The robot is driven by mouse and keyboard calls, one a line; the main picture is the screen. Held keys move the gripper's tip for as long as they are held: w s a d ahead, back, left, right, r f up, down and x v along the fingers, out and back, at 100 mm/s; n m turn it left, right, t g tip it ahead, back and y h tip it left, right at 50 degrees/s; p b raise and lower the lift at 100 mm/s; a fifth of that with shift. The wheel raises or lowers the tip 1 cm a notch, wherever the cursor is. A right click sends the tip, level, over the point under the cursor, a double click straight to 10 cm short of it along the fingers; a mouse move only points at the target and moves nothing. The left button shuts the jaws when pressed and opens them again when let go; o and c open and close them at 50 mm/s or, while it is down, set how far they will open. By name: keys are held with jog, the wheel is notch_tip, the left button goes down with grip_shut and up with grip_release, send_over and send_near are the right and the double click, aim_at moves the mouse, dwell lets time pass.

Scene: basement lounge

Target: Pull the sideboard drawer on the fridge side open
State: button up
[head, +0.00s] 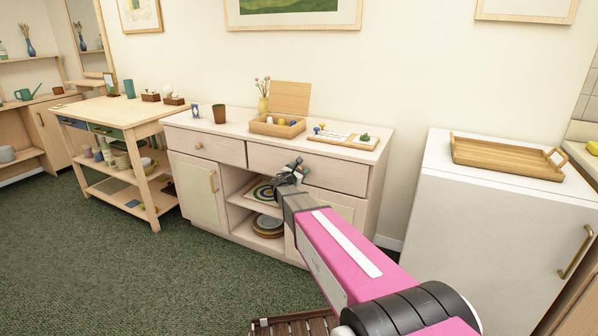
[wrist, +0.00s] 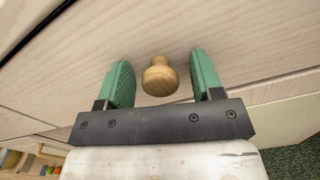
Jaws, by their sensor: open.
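The pale wood sideboard (head: 240,129) stands against the wall in the head view. Its right-hand drawer (head: 335,174), on the side of the white fridge (head: 460,215), looks shut. My gripper (head: 294,168) is in front of that drawer and hides its knob in the head view. In the wrist view the round wooden knob (wrist: 160,76) sits between the two green fingers of my gripper (wrist: 161,66). The fingers are open, with a gap on each side of the knob. The drawer front (wrist: 60,80) fills most of that view.
A wooden box (head: 277,126), a game board (head: 343,138), a cup (head: 219,114) and a vase stand on the sideboard. Cupboard doors and an open shelf with plates (head: 267,224) are below. A tray (head: 507,156) lies on the fridge.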

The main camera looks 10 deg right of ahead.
grip_shut()
jog(key=v, duration=3)
jog(key=shift+s, duration=0.15)
jog(key=shift+a, duration=0.1)
grip_release()
jog(key=shift+s+a, duration=0.1)
jog(key=v, duration=1.1)
